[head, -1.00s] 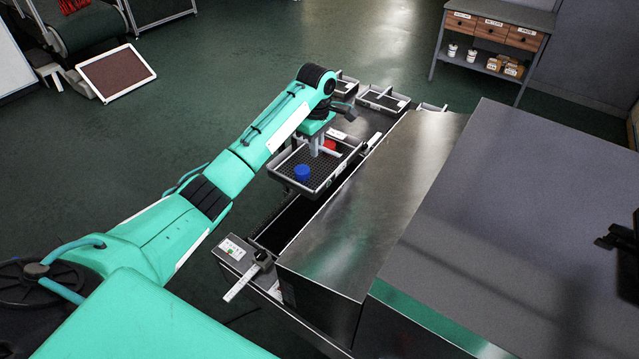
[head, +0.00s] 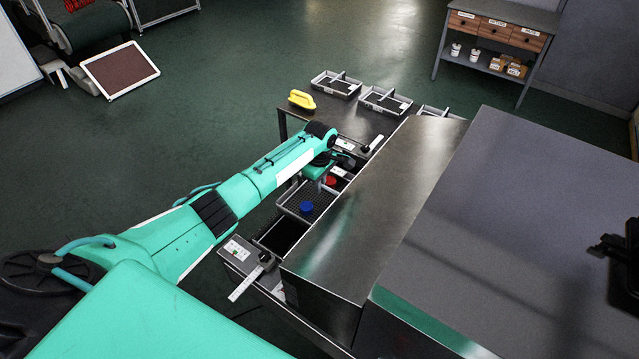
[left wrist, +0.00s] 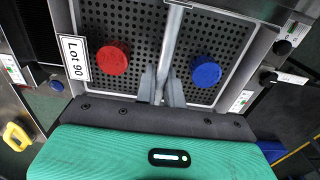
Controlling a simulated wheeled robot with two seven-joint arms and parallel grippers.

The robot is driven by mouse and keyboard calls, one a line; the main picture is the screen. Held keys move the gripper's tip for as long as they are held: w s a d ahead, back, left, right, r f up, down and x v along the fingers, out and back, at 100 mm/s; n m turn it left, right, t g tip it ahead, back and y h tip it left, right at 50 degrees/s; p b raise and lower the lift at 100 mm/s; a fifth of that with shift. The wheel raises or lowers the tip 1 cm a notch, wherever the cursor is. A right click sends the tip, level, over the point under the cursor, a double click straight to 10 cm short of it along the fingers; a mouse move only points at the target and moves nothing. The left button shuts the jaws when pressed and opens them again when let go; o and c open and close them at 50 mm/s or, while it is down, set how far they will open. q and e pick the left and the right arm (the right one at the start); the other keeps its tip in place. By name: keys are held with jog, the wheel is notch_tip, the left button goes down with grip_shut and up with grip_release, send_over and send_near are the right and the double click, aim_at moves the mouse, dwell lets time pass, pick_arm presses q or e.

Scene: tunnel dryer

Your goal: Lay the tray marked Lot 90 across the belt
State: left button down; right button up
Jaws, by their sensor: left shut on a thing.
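The Lot 90 tray (head: 292,208) is a grey tray with a perforated floor, a red round piece (left wrist: 112,60) and a blue round piece (left wrist: 206,70). Its white "Lot 90" label (left wrist: 75,58) shows in the left wrist view. My left gripper (head: 323,182) is shut on the tray's central bar (left wrist: 174,40), between the two pieces; the fingers also show in the left wrist view (left wrist: 161,88). The tray is over the dark belt (head: 284,234), beside the dryer's metal housing (head: 375,200). I cannot tell whether it touches the belt. My arm hides part of it.
Several other trays (head: 384,100) stand on the dark table (head: 345,122) at the far end, near a yellow handled object (head: 302,99). The large housing blocks the right side.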

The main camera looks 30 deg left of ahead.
pick_arm(q)
jog(key=shift+f, duration=0.55)
jog(key=c, duration=1.5)
grip_release()
pick_arm(e)
jog(key=shift+a, duration=0.3)
pick_arm(q)
jog(key=shift+r, duration=0.15)
pick_arm(e)
jog(key=shift+d, duration=0.1)
